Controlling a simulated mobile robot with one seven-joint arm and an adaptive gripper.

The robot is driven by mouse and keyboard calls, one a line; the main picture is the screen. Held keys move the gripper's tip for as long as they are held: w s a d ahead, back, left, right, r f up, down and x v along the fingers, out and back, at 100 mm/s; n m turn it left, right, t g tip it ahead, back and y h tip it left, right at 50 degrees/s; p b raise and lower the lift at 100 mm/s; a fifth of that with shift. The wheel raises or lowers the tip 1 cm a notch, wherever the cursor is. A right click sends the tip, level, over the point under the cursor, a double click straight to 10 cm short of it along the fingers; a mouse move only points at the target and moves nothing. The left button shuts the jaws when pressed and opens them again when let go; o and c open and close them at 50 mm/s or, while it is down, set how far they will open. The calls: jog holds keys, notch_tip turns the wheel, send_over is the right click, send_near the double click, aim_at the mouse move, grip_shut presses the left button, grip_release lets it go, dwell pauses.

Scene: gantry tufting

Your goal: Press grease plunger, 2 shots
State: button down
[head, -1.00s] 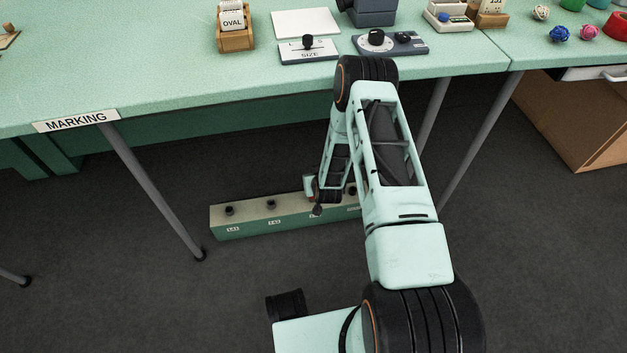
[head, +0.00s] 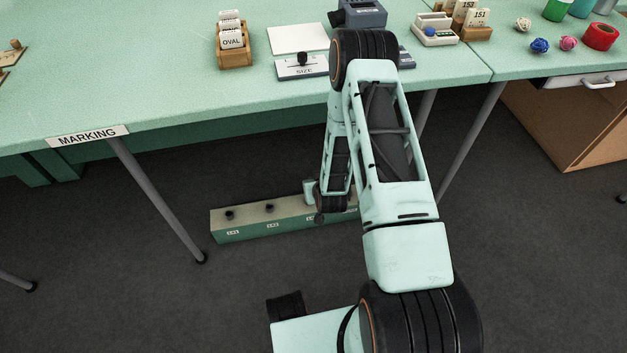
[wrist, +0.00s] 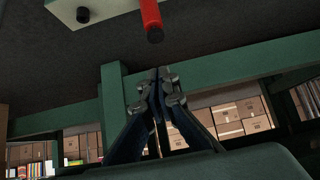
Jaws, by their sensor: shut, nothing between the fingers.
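My gripper (wrist: 162,73) is shut and empty in the wrist view, its fingertips together. A red cylinder with a dark round tip (wrist: 151,17) hangs into the top of that view, just beyond the fingertips and apart from them. Whether it is the grease plunger I cannot tell. A pale plate with a black knob (wrist: 83,14) shows at the top left of the wrist view. In the head view my arm reaches down under the bench and hides the gripper's fingers. No grease plunger can be made out there.
A long low box (head: 240,220) with black knobs and labels stands on the floor, its right end behind my arm. The green bench (head: 170,90) overhangs it, with a slanted grey leg (head: 155,200) to the left. A green beam (wrist: 60,119) crosses the wrist view.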

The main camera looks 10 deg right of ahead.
dwell(0.4)
jog(key=shift+r, duration=0.9)
jog(key=b+x, duration=0.1)
jog(key=x, duration=0.3)
jog(key=s+f+b+x, duration=0.1)
jog(key=b+x, duration=0.1)
jog(key=x, duration=0.2)
jog(key=b+x, duration=0.2)
jog(key=x, duration=0.1)
jog(key=shift+w+f, duration=0.1)
jog(key=shift+f, duration=1.05)
